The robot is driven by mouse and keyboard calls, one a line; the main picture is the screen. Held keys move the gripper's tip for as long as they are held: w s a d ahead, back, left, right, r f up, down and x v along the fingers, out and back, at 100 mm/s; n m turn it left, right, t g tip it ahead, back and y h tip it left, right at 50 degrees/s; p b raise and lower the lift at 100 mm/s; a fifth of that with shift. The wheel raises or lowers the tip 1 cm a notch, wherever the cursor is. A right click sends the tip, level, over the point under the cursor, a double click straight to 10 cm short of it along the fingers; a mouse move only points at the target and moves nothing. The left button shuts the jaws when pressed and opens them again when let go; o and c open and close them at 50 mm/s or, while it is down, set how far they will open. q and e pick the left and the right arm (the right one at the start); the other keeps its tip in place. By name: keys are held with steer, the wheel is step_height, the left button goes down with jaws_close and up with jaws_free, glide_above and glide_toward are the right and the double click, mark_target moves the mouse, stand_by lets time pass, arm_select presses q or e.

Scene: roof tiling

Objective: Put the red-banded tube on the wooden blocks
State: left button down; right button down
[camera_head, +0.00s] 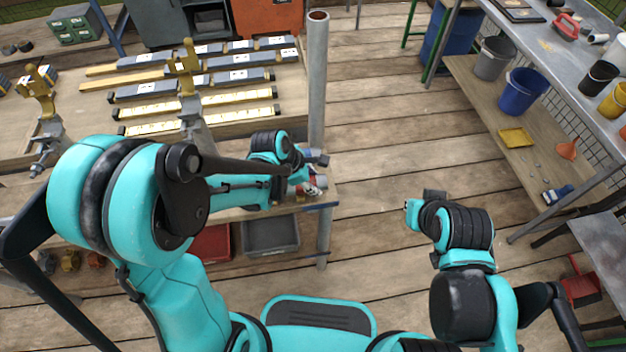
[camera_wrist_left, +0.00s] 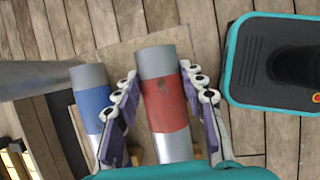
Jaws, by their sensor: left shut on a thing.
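The red-banded tube (camera_wrist_left: 164,105) is a grey cylinder with a wide red band. My left gripper (camera_wrist_left: 167,88) is shut on it, with one finger on each side of the band. In the head view the left gripper (camera_head: 314,184) is at the right end of the workbench, and the tube is mostly hidden by my arm. Small bits of wood (camera_wrist_left: 198,150) show beside the tube's lower part; they may be the wooden blocks, and I cannot tell whether the tube touches them. My right gripper (camera_head: 413,205) is over the floor; its fingers are hidden.
A blue-banded tube (camera_wrist_left: 92,108) stands close to the left finger. A tall grey post (camera_head: 317,80) rises at the bench's right end. Grey battens (camera_head: 190,88) and brass-coloured stands (camera_head: 184,80) occupy the bench. Buckets (camera_head: 522,92) sit on the right shelf. The middle floor is clear.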

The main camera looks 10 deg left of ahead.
arm_select(q)
steer(key=c, duration=0.8)
jaws_free()
steer(key=v, duration=1.2)
steer(key=s+a+r+m+t+y, duration=0.1)
steer(key=s+a+m, duration=0.1)
steer(key=m, duration=0.5)
steer(key=s+a+m+t+y, duration=0.1)
steer(key=s+a+m, duration=0.2)
steer(key=m, duration=0.4)
steer(key=s+a+r+m+t+y, duration=0.1)
steer(key=s+a+m+t+y, duration=0.1)
steer(key=m, duration=0.4)
steer(key=shift+s+a+r+m, duration=0.2)
steer(key=shift+s+a, duration=0.15)
steer(key=shift+s, duration=0.2)
steer(key=shift+s+a+r+m, duration=0.1)
steer(key=shift+s+a+m, duration=0.15)
steer(key=shift+s, duration=0.35)
